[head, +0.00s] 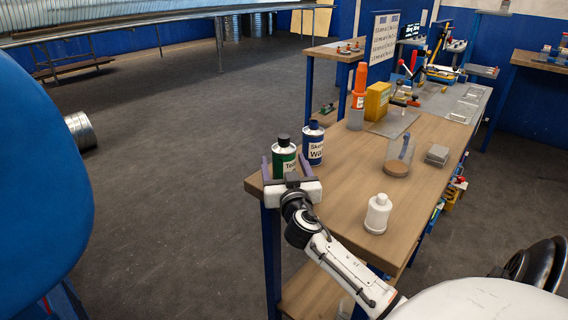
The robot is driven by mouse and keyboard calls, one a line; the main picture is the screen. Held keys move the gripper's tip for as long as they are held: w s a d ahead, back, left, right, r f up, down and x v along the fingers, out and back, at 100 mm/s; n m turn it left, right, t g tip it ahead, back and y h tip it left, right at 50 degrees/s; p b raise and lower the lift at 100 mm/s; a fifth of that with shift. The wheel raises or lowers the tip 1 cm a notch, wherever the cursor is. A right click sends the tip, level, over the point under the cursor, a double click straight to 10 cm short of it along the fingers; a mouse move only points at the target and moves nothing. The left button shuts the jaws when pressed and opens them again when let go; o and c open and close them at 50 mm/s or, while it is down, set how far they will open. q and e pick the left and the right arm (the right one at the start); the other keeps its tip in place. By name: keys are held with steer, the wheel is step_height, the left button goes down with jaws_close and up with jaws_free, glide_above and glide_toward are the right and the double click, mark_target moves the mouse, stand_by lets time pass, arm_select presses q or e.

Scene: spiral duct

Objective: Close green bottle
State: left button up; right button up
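The green bottle (284,162) stands upright at the near left corner of the wooden workbench, with a dark cap on its top. I cannot tell how tight the cap sits. My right gripper (286,168), whose arm comes in from the lower right, is open. Its two dark fingers are spread on either side of the bottle's lower part, with small gaps visible. The gripper's body hides the bottle's base. My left gripper is not in view.
A blue bottle (313,149) with a dark cap stands close behind and right of the green one. A white bottle (377,214) stands nearer on the workbench (345,198). A clear container (398,157), a grey block (437,155) and a yellow box (377,101) are farther along.

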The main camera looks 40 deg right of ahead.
mark_target(284, 136)
steer(key=c, duration=1.4)
steer(key=shift+o, duration=0.2)
step_height(284, 136, up, 10)
steer(key=shift+r+p, duration=0.1)
steer(key=shift+p, duration=0.8)
steer(key=o, duration=0.7)
steer(key=c, duration=1)
steer(key=shift+o, duration=0.2)
